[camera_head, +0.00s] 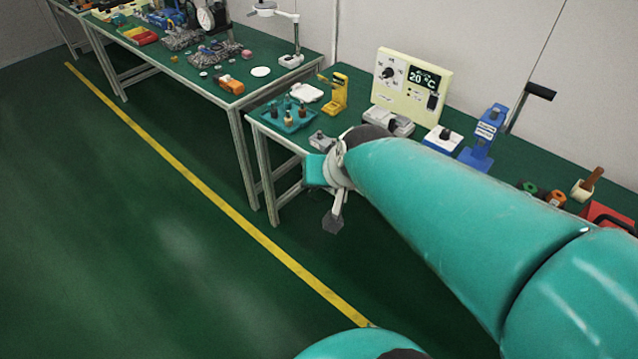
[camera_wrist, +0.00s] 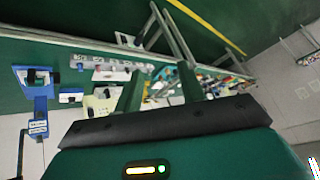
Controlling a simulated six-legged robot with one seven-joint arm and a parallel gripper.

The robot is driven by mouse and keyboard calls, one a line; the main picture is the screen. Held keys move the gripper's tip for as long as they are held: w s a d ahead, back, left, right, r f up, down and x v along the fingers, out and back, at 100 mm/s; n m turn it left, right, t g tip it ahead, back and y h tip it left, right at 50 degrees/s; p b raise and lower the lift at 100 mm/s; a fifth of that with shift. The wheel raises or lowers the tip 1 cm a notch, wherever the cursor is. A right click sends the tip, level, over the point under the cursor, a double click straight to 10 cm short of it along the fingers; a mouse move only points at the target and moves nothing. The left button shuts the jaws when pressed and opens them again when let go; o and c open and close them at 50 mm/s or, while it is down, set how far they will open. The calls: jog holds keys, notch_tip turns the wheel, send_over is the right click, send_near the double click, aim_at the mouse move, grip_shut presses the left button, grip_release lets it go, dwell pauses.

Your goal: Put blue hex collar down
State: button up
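My gripper (camera_wrist: 160,82) shows in the wrist view as two dark green fingers held apart, with only the background bench visible between them. In the head view my gripper (camera_head: 316,171) hangs at the near edge of the right bench, partly hidden by my arm, and its fingers cannot be made out. I cannot pick out a blue hex collar in either view. A teal tray (camera_head: 271,122) with several small upright parts stands at the bench's left end, behind my gripper.
The right bench (camera_head: 450,166) also carries a yellow stand (camera_head: 337,94), a cream panel (camera_head: 412,84), a blue-and-white block (camera_head: 441,139) and a blue stand (camera_head: 484,140). Another bench (camera_head: 265,88) stands at the left, with cluttered tools. The floor (camera_head: 160,240) in front is clear, with a yellow line.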

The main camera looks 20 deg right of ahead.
jog(key=s+a+r+n+g, duration=0.1)
jog(key=s+a+r+n, duration=0.1)
jog(key=s, duration=0.7)
notch_tip(320, 180, up, 2)
jog(key=shift+s+a+r+n+g+h, duration=0.15)
jog(key=shift+a+n+g+h, duration=0.2)
jog(key=shift+n, duration=0.35)
jog(key=shift+o, duration=0.2)
